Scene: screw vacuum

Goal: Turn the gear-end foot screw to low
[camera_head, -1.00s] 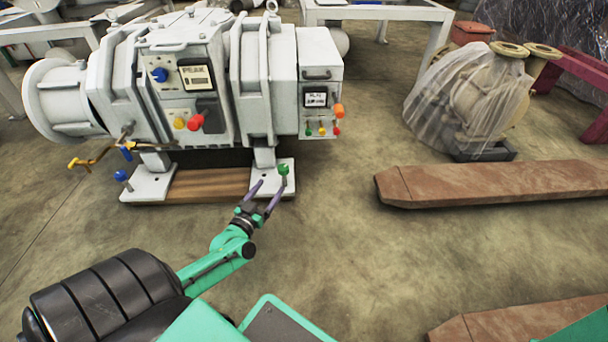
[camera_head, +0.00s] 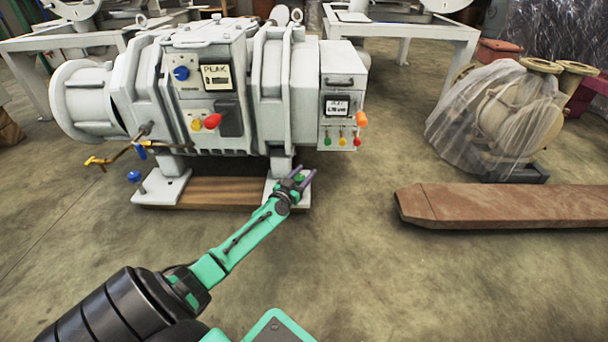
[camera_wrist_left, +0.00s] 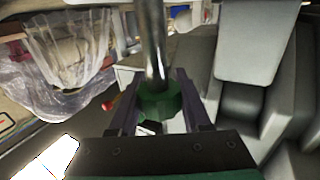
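The white vacuum pump (camera_head: 215,95) stands on feet with a screw at each front foot. The green-headed foot screw (camera_head: 299,179) is at the right foot plate (camera_head: 306,199); the blue-headed one (camera_head: 134,176) is at the left foot. My left gripper (camera_head: 303,175) is at the green head with its fingers apart, one on each side of it. In the left wrist view the green head (camera_wrist_left: 160,102) sits between the fingers of the left gripper (camera_wrist_left: 160,95), close to both; I cannot tell whether they touch it. A metal rod (camera_wrist_left: 152,45) shows beyond the head. My right gripper is not in view.
A wooden board (camera_head: 225,194) lies under the pump between the feet. A yellow-handled valve lever (camera_head: 103,162) sticks out at the left. A brown beam (camera_head: 500,206) lies on the right, with a plastic-wrapped machine (camera_head: 497,115) behind it. The floor in front is clear.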

